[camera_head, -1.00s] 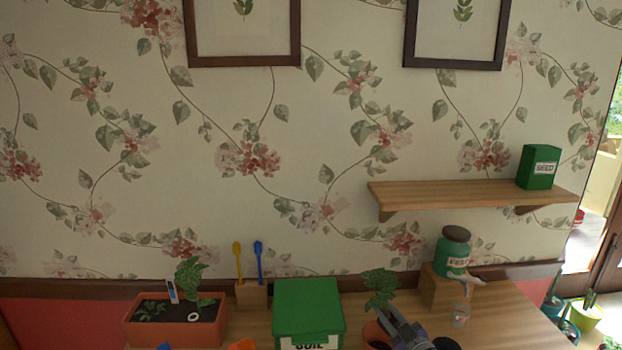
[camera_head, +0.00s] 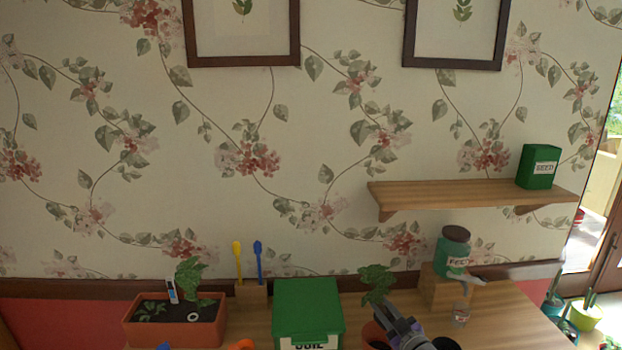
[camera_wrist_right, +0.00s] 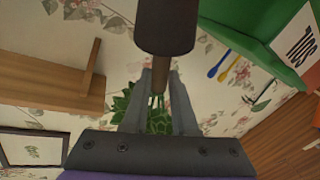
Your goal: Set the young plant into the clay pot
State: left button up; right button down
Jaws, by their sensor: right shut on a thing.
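The young plant (camera_head: 376,280) has green leaves and stands above the terracotta clay pot (camera_head: 372,336) at the bottom of the head view. My right gripper (camera_head: 388,310) comes in from the lower right and is shut on the plant below its leaves. In the right wrist view, which is upside down, the plant's leaves (camera_wrist_right: 160,122) show behind the two fingers (camera_wrist_right: 160,85). A brown part and a dark cylinder (camera_wrist_right: 167,25), apparently its root plug, extend on the other side. The plug is hidden in the head view, so I cannot tell whether it is inside the pot. My left gripper is out of view.
A green soil box (camera_head: 307,308) stands left of the pot. A terracotta planter (camera_head: 210,328) is at left. A shelf (camera_head: 460,194) hangs above.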

dwell(0.3)
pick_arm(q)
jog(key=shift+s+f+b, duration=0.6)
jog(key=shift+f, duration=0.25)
pick_arm(e)
jog(key=shift+f, duration=3.65)
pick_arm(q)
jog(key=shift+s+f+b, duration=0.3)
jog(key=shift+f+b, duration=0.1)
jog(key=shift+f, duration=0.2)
pick_arm(e)
jog(key=shift+f, duration=1.8)
jog(key=c, duration=0.8)
grip_release()
jog(key=shift+c, duration=0.2)
jog(key=shift+o, duration=1.1)
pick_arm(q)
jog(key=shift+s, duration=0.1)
pick_arm(e)
jog(key=shift+s, duration=0.1)
